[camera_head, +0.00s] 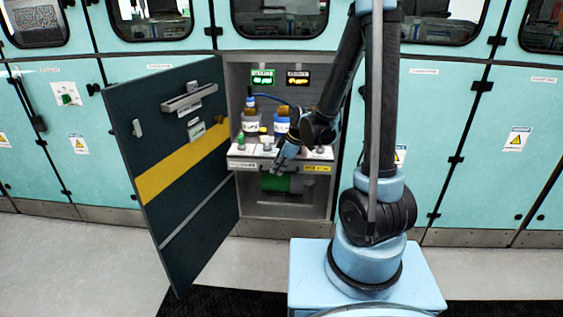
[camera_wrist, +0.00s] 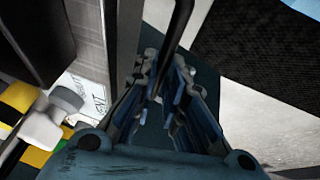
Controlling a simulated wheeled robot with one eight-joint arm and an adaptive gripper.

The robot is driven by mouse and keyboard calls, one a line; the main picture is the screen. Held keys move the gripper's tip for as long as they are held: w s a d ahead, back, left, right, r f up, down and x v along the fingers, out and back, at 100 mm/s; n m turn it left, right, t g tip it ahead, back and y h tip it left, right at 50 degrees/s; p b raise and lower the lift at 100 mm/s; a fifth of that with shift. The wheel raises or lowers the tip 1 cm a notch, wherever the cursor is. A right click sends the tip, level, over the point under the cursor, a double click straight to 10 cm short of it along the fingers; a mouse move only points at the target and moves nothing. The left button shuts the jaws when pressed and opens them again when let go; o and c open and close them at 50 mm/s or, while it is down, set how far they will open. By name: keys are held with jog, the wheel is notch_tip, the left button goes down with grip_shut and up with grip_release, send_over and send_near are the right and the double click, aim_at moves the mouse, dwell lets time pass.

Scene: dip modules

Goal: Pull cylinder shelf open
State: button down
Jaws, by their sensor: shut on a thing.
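The shelf (camera_head: 238,161) sits inside an open cabinet, with a light front edge and labels. Several blue- and orange-topped bottles stand on or above it. A green cylinder (camera_head: 276,184) lies in the compartment below. My gripper (camera_head: 278,168) is at the shelf's front edge, pointing down and left. In the wrist view its fingers (camera_wrist: 165,78) are closed around a dark bar (camera_wrist: 181,28), which looks like a handle. The fingers hide part of the bar, and where it joins the shelf is unclear.
A dark cabinet door (camera_head: 165,140) with a yellow stripe stands wide open at left. The cabinet's right wall (camera_head: 338,165) is close to my arm. A black mat (camera_head: 230,303) lies on the clear floor in front. Closed teal cabinets flank both sides.

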jog(key=shift+s+d, duration=0.2)
jog(key=shift+s, duration=0.75)
jog(key=shift+s+d, duration=0.15)
jog(key=shift+s, duration=0.75)
jog(key=c, duration=1.7)
grip_release()
jog(key=shift+o, duration=0.2)
jog(key=shift+r, duration=0.1)
jog(key=v, duration=1.1)
jog(key=shift+d+r, duration=0.15)
jog(key=shift+r, duration=0.1)
jog(key=shift+d, duration=0.1)
